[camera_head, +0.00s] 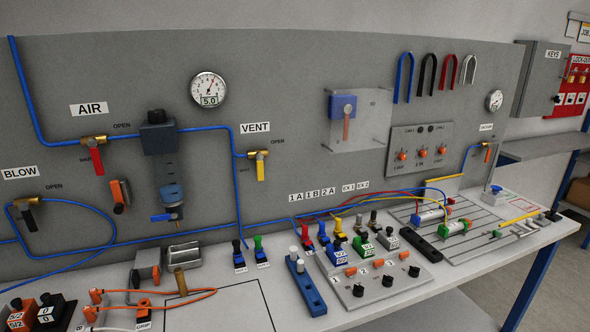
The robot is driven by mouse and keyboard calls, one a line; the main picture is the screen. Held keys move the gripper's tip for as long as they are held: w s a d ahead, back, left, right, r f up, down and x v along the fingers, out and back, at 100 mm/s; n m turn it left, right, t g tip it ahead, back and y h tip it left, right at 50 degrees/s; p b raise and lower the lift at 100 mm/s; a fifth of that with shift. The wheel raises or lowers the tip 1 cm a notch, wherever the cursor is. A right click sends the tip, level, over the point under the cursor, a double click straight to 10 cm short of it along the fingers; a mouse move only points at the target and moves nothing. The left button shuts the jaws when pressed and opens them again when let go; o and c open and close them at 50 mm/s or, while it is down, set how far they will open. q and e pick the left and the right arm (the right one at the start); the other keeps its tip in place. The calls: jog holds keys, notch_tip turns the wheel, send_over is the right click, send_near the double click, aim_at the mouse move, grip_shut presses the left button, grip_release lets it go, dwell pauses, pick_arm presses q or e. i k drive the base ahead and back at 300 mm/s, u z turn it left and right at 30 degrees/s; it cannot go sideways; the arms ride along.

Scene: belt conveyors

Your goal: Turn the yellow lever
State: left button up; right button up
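The yellow lever (260,170) hangs straight down from a small brass valve (257,154) on the grey panel. The VENT label (255,127) is above it, and the word OPEN (277,141) is printed to its upper right. A blue tube (237,180) reaches the valve from the left. Nothing covers the lever. Neither of my grippers shows in the head view.
A red lever (97,161) under AIR and a black lever (29,218) under BLOW hang to the left. A filter unit (163,170) projects between AIR and VENT. Small coloured valves (258,244) stand on the bench below.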

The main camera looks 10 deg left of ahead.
aim_at(259, 156)
jog(key=z, duration=1.3)
jog(key=i, duration=0.7)
jog(key=u, duration=2.4)
